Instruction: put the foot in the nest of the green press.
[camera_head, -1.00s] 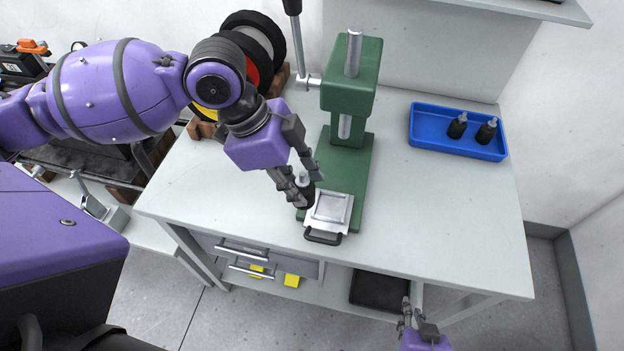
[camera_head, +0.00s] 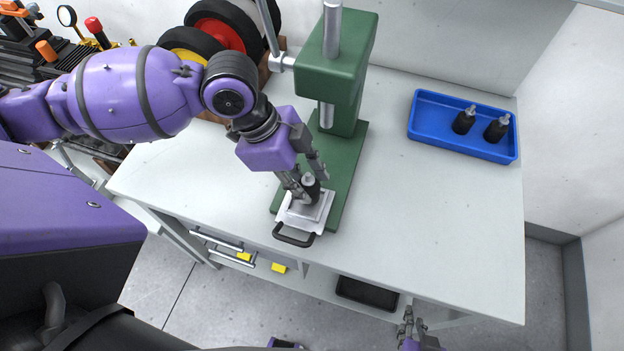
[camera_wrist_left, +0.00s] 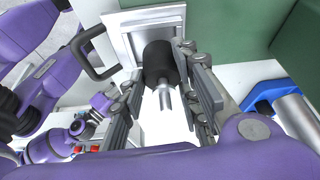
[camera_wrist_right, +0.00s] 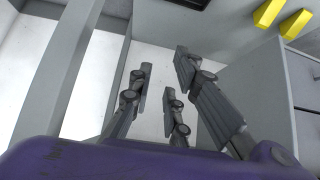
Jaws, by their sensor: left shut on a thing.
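My left gripper (camera_head: 310,185) is shut on a foot (camera_head: 312,192), a black cylinder with a metal stud pointing up. The foot is upright over the nest (camera_head: 297,220), a silver square plate with a dark handle on the base of the green press (camera_head: 343,70). In the left wrist view the foot (camera_wrist_left: 160,62) sits between the fingers, in front of the nest plate (camera_wrist_left: 121,42). Whether its underside touches the nest is hidden. My right gripper (camera_head: 412,330) is low in front of the table; in its wrist view its fingers (camera_wrist_right: 160,95) are apart and empty.
A blue tray (camera_head: 425,140) with two more black feet stands at the back right of the white table (camera_head: 430,220). Wheels (camera_head: 215,28) stand at the back left. A black tray (camera_head: 367,293) lies below the tabletop. The table's right half is mostly clear.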

